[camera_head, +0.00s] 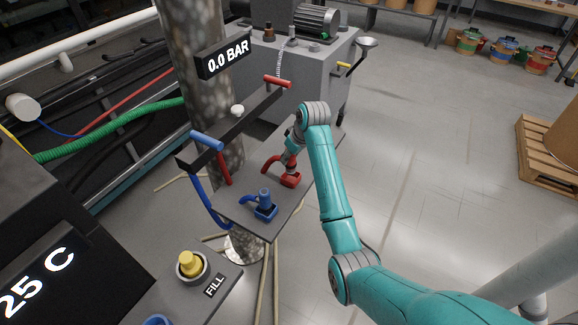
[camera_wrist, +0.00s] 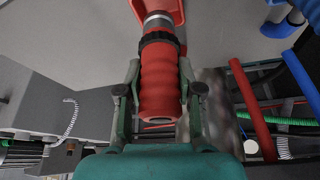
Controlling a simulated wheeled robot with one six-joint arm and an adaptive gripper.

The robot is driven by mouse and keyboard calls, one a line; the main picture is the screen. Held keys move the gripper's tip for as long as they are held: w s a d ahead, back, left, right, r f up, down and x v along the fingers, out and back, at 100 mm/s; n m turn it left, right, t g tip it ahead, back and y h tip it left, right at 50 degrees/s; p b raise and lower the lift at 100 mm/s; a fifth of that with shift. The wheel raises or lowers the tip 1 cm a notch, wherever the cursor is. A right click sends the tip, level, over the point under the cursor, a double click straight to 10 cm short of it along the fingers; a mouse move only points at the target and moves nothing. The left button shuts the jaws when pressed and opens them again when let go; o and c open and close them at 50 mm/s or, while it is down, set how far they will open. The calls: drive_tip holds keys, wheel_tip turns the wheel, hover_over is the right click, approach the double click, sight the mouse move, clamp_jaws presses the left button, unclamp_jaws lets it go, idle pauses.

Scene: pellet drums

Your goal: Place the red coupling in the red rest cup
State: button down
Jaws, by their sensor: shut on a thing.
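The red coupling (camera_wrist: 159,80) is a ribbed red sleeve with a black ring and a metal end. My gripper (camera_wrist: 160,92) is shut on it, one finger on each side, in the wrist view. The metal end overlaps the red rest cup (camera_wrist: 172,10) at the top of that view; I cannot tell how deep it sits.
A blue coupling (camera_head: 265,196) stands in a blue cup (camera_head: 265,213) on the same shelf, near its front edge. A dark bar with a blue handle (camera_head: 207,141) and a red handle (camera_head: 278,82) runs behind. The pillar (camera_head: 198,60) stands close at the left.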

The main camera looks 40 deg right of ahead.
sight(290, 165)
drive_tip(key=shift+f, duration=2.15)
drive_tip(key=shift+f, duration=0.2)
drive_tip(key=c, duration=0.7)
unclamp_jaws()
drive_tip(key=shift+c, duration=0.2)
drive_tip(key=v, duration=1.2)
drive_tip(key=shift+r, duration=0.25)
